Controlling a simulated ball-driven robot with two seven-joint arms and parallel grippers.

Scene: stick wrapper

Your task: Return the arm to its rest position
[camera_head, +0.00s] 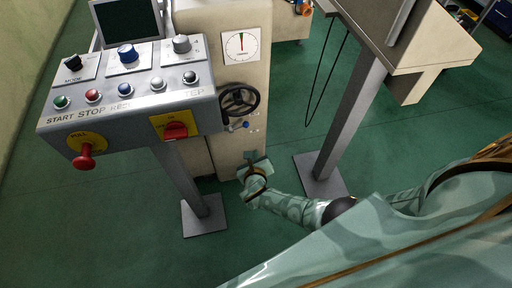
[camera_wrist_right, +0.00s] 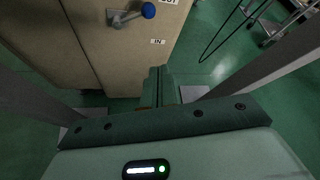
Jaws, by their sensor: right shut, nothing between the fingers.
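My right arm reaches in from the right side of the head view. My right gripper (camera_head: 256,162) is low in front of the beige machine cabinet (camera_head: 235,145), below the black handwheel. In the right wrist view the fingers of the right gripper (camera_wrist_right: 159,78) are together, with nothing between them. A small lever with a blue knob (camera_head: 244,125) is on the cabinet above the gripper; the blue knob also shows in the wrist view (camera_wrist_right: 148,10), apart from the fingers. My left gripper does not show.
A grey control panel (camera_head: 130,108) with buttons, knobs and red switches stands at the left on a post. The black handwheel (camera_head: 239,99) sits below a round dial (camera_head: 241,46). A grey post (camera_head: 348,125) stands to the right. Green floor (camera_head: 110,215) is open at the lower left.

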